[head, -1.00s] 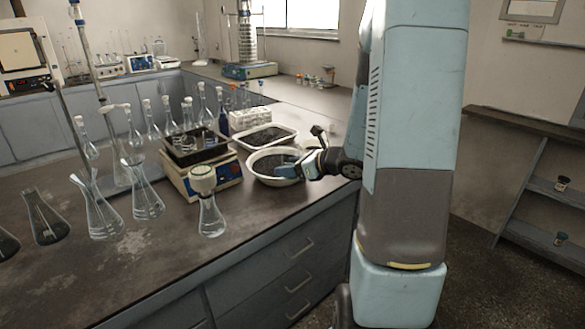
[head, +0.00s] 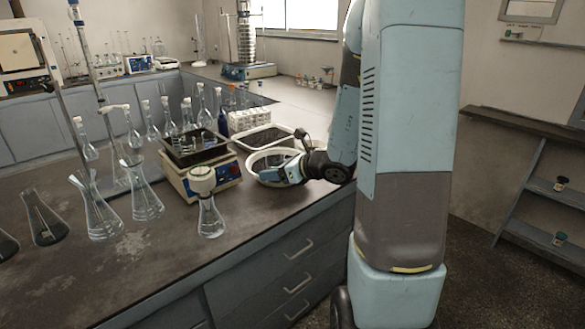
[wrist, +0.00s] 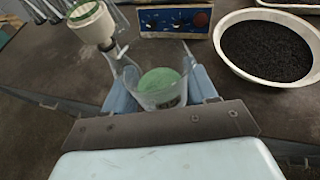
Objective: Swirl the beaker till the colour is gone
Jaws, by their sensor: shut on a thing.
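The beaker (wrist: 150,97) is clear glass and holds a shallow pale green liquid (wrist: 160,80). It sits between my fingers in the wrist view, and the liquid still shows a green tint. My gripper (wrist: 162,92) is shut on the beaker. In the head view my gripper (head: 286,174) is over the front of the counter, beside the white bowl (head: 254,177). I cannot make out the beaker in the head view.
The bowl of black granules (wrist: 268,50) lies right of the beaker. A flask with a filter top (head: 209,212) stands to the left, close by in the wrist view. Behind is a boxy instrument (head: 222,178) with a tray on top. Several flasks (head: 102,218) fill the counter's left.

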